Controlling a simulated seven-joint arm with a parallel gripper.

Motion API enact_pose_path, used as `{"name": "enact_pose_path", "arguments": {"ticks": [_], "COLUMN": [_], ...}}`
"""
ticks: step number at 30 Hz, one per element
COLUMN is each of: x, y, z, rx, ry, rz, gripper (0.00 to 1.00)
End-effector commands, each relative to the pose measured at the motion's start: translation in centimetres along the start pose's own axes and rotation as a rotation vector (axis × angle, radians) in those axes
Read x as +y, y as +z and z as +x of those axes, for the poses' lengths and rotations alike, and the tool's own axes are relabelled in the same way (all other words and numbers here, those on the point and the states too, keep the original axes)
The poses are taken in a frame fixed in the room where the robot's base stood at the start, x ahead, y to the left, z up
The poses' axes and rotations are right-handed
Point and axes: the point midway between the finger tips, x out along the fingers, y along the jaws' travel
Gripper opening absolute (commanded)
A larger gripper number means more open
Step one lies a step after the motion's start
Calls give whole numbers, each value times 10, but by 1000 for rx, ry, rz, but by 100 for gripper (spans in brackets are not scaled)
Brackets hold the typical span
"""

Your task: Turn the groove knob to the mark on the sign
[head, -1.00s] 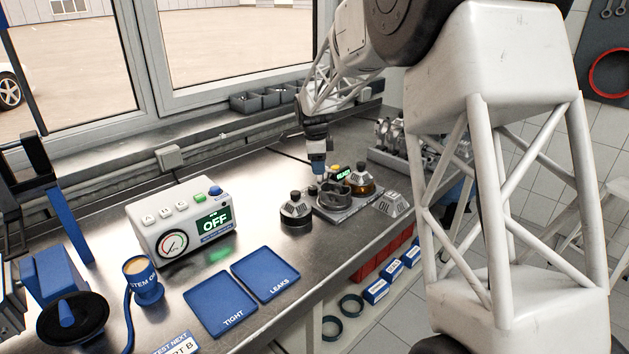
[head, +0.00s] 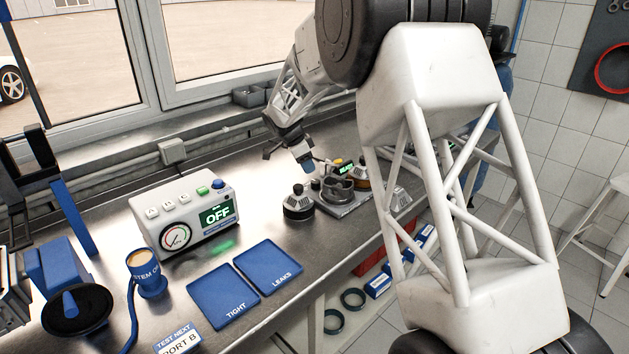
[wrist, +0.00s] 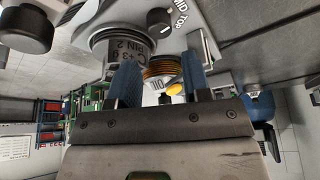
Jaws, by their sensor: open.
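In the wrist view a small black knob (wrist: 160,21) with a pale pointer line sits at the top on a grey face, beside the words MID and TOP. My gripper (wrist: 160,62) is open and empty, its two blue fingers below the knob in the picture and apart from it. A round grey part (wrist: 118,48) marked "PIN 2" and "C +3.0" lies just left of the knob.
An amber part (wrist: 160,70) and a yellow button (wrist: 174,89) show between my fingers. The OFF tester (head: 185,222) and the TIGHT (head: 222,298) and LEAKS (head: 268,265) trays stand farther left.

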Motion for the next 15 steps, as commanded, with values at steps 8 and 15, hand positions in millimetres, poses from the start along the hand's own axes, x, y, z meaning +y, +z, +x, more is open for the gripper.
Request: {"name": "enact_pose_path", "arguments": {"ticks": [8, 15], "x": [1, 0], "y": [0, 0], "z": [24, 53], "rx": [0, -1], "ry": [2, 2], "rz": [0, 2], "gripper": [44, 44]}}
